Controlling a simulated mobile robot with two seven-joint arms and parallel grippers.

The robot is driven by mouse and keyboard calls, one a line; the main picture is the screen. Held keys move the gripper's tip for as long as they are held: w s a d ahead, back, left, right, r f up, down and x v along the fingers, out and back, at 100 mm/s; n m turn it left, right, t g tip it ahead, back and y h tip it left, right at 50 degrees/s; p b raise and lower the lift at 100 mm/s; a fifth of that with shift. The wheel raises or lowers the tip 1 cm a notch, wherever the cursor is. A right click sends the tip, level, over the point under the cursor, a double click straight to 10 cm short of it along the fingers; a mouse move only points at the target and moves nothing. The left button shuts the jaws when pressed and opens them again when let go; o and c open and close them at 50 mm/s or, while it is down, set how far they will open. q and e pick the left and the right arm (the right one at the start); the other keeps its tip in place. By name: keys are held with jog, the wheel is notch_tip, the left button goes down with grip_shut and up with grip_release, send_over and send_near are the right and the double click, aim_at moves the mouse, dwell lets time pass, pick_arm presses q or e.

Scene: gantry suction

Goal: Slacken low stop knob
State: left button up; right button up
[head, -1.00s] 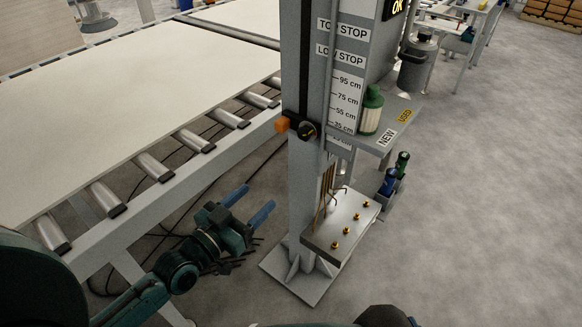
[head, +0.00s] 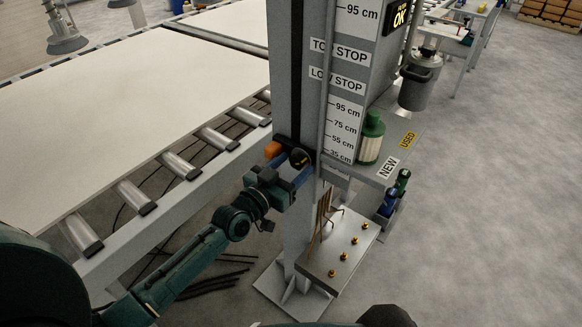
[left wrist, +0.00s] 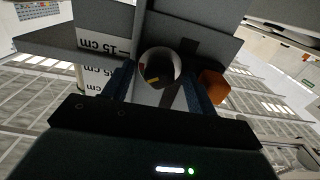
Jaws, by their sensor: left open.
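The low stop knob (head: 300,158), round and black with a small yellow mark, sits on the front of the grey column. An orange block (head: 272,150) is beside it on the left. In the left wrist view the knob (left wrist: 160,72) lies between my blue fingers, with the orange block (left wrist: 213,86) outside the right finger. My left gripper (head: 292,175) is open, its fingertips at the knob. I cannot tell whether the fingers touch it. My right gripper is not in view.
The grey column (head: 283,90) carries a centimetre scale (head: 345,125). A shelf (head: 398,150) with a green and white bottle (head: 370,140) stands right of it. A metal plate (head: 335,262) with brass studs and thin rods is below. The roller conveyor (head: 180,165) runs along the left.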

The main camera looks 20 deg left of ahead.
pick_arm(q)
jog(key=shift+c, duration=0.5)
jog(key=c, duration=0.9)
jog(key=n, duration=0.3)
jog(key=shift+n, duration=2.1)
jog(key=o, duration=1)
